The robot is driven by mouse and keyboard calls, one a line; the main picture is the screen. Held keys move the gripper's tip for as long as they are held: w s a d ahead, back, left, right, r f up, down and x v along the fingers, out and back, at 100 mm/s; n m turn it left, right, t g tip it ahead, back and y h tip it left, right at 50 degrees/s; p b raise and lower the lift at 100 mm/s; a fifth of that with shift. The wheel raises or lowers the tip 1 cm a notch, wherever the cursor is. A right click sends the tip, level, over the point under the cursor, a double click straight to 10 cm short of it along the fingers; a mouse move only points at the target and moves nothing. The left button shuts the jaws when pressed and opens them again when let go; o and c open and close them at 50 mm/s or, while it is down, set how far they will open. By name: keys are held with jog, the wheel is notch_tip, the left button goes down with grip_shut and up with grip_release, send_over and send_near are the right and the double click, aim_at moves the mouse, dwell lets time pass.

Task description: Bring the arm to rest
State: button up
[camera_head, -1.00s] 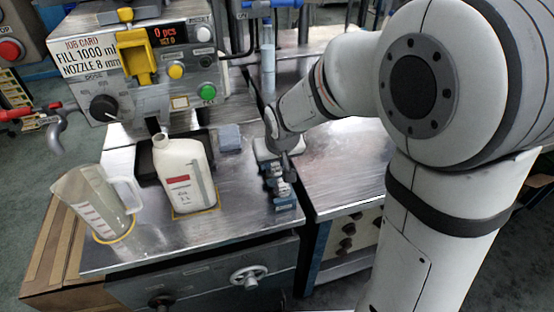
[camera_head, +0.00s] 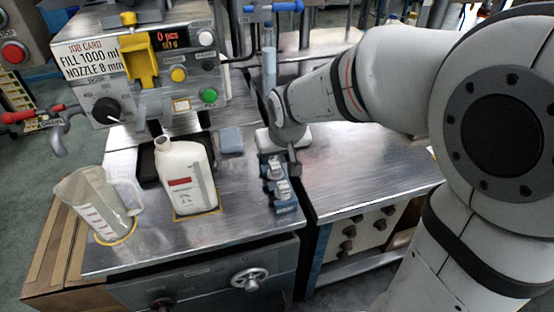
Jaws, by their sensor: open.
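My arm reaches in from the right, over the metal bench. My gripper (camera_head: 294,167) is small and dark in this view, below the wrist at the bench's right side. It is open, and nothing shows held in it. It appears just behind and to the right of a blue rack (camera_head: 285,208) with several small metal pieces; I cannot tell whether they touch. The fingertips are hard to make out.
A white bottle (camera_head: 184,178) stands upright on the bench inside a yellow outline. A clear measuring jug (camera_head: 97,205) stands at left. The filling machine (camera_head: 150,75) with knob and buttons is behind. The bench top (camera_head: 350,165) at right is clear.

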jog(key=s+d+r+m+g+p, duration=0.1)
jog(key=s+d+r+p, duration=0.1)
jog(key=s+d+r, duration=0.2)
jog(key=s+d+r+m+h+p, duration=0.1)
jog(key=s+d+r, duration=0.3)
jog(key=s+d, duration=0.6)
jog(key=s+m+p, duration=0.1)
jog(key=s, duration=0.1)
jog(key=shift+s+g+p, duration=0.35)
jog(key=shift+s+g, duration=0.05)
jog(key=shift+s+d+f, duration=0.1)
jog(key=shift+c, duration=1.4)
